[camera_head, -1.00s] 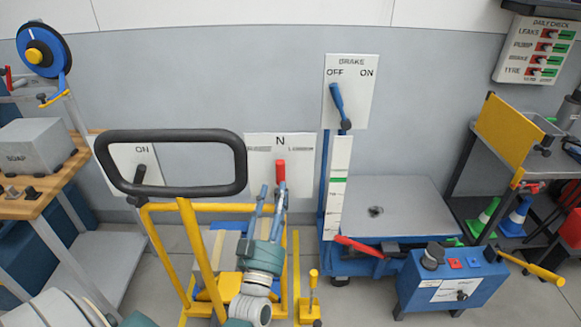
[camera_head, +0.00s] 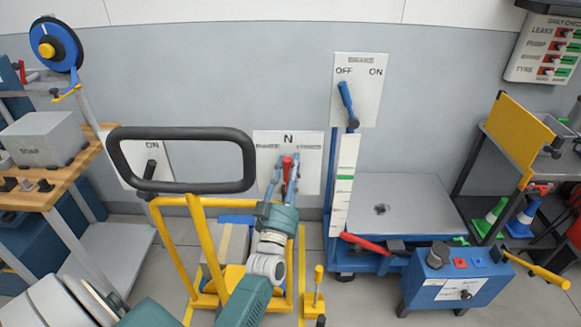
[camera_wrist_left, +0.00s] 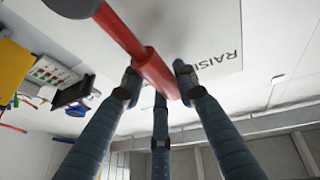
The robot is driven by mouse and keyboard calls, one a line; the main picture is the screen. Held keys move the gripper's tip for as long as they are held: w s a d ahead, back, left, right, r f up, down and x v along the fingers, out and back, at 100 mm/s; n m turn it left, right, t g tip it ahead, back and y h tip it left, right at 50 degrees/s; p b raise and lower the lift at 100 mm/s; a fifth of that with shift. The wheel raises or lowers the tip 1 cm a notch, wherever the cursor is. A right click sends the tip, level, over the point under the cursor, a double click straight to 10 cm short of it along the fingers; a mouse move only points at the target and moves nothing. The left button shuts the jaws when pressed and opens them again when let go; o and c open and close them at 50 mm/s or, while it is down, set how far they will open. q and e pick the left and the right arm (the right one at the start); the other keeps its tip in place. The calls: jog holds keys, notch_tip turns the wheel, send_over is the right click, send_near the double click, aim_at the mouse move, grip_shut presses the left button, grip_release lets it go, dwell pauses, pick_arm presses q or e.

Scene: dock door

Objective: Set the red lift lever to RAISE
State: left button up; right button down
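The red lift lever (camera_head: 287,162) stands upright below the letter N on a white plate (camera_head: 309,143) on the wall. Small words flank the N, too small to read in the head view. My left gripper (camera_head: 283,168) is at the lever, its blue fingers apart on either side of it. In the left wrist view, the red lever (camera_wrist_left: 150,68) comes down from the top between the fingers of my left gripper (camera_wrist_left: 157,90), close to them. A grip on it does not show. Part of the word RAISE (camera_wrist_left: 214,60) shows on the plate there. My right gripper is out of view.
A yellow cart with a black hoop handle (camera_head: 182,188) stands left of my left arm. A blue lift table (camera_head: 405,205) and a BRAKE plate with a blue lever (camera_head: 347,100) are to the right. A blue control box (camera_head: 455,280) stands in front of the table.

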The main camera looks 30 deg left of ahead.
pick_arm(q)
grip_shut()
jog(key=shift+s+a+f+n+g+y+b, duration=0.3)
jog(key=shift+s+a+n+g+y+b, duration=0.45)
jog(key=shift+n, duration=1.1)
jog(key=shift+s+a+f+n+g+y+b, duration=0.15)
jog(key=shift+s+a+f+n+y, duration=0.2)
jog(key=shift+a+n+y, duration=1.15)
jog(key=shift+s+a+f+n+g+y+b, duration=0.25)
jog(key=shift+s+a+n+g+y+b, duration=0.3)
jog(key=shift+n, duration=1.6)
jog(key=shift+s, duration=0.1)
jog(key=o, duration=0.9)
grip_release()
jog(key=v, duration=0.7)
jog(key=shift+s+d+f, duration=0.1)
jog(key=shift+s+f, duration=0.1)
